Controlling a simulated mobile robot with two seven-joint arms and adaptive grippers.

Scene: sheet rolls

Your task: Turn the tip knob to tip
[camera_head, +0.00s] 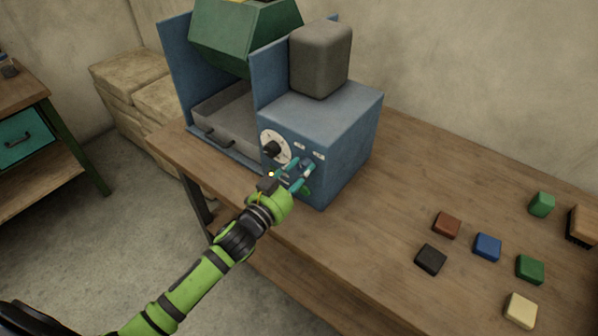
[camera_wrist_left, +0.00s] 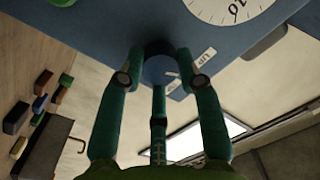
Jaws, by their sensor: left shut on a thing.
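The blue control box (camera_head: 330,135) stands on the wooden bench, its front panel facing my arm. My left gripper (camera_head: 299,172) is at the lower part of this panel, shut on a small round knob. In the left wrist view, the gripper's three fingers (camera_wrist_left: 160,72) close around the blue-grey knob (camera_wrist_left: 160,66). Small white labels (camera_wrist_left: 203,60) sit beside the knob; their wording is hard to read. The fingers hide most of the knob in the head view. My right gripper is not in view.
A white dial with a black knob (camera_head: 272,149) is up and left of the gripper. A green hopper (camera_head: 243,38) sits above a grey tray (camera_head: 222,125). Several coloured blocks, including a blue one (camera_head: 487,247), lie on the bench (camera_head: 400,190) at right.

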